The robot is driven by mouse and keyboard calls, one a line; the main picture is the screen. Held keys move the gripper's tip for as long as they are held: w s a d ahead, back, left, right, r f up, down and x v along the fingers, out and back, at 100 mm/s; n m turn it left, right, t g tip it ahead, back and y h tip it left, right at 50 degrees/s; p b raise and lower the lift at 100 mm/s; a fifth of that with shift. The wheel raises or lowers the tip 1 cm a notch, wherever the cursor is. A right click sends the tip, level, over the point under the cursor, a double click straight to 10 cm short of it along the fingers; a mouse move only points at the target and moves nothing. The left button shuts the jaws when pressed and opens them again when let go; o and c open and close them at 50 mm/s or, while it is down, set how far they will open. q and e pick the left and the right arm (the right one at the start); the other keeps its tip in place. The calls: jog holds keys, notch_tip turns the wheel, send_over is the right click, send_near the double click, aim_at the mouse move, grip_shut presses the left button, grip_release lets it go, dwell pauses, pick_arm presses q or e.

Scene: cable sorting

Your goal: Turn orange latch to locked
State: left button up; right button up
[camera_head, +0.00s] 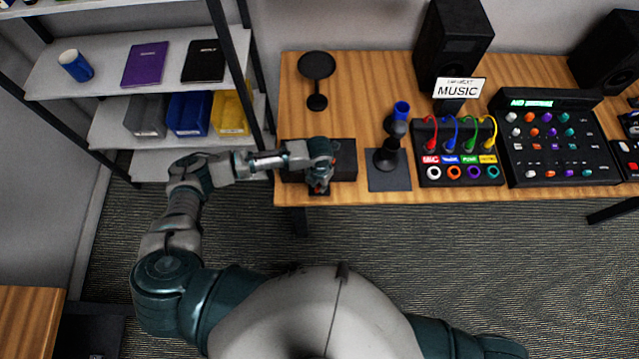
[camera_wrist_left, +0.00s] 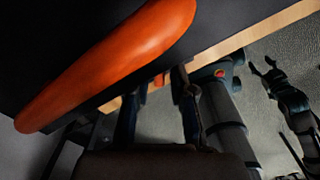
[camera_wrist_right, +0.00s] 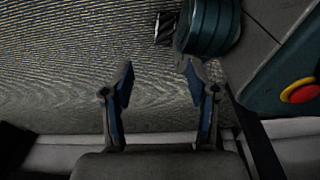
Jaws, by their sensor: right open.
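The orange latch (camera_wrist_left: 110,65) is a long, rounded orange bar on a dark surface in the left wrist view, lying diagonally across the upper left. In the head view, my left gripper (camera_head: 320,182) is at the black box (camera_head: 345,160) on the table's left end and hides much of it; a little orange shows there. In the left wrist view, its fingers (camera_wrist_left: 160,88) are a little apart, just below the latch, with a small orange bit between their tips. Whether they grip it is unclear. My right gripper (camera_wrist_right: 158,70) is open and empty above the floor.
A dark stand with a blue top (camera_head: 397,125) is on a dark mat (camera_head: 390,182) right of the box. A round black stand (camera_head: 316,70) is behind it. Cable panel (camera_head: 458,155) and mixer (camera_head: 558,145) stand further right. Shelves (camera_head: 110,120) are left. Floor in front is clear.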

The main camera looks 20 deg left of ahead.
pick_arm(q)
jog(key=shift+a+f, duration=0.2)
pick_arm(e)
jog(key=shift+a, duration=0.1)
pick_arm(q)
jog(key=shift+c, duration=0.3)
jog(key=shift+d, duration=0.1)
grip_shut()
jog(key=shift+d, duration=0.1)
jog(key=shift+r, duration=0.1)
pick_arm(e)
jog(key=shift+r, duration=0.1)
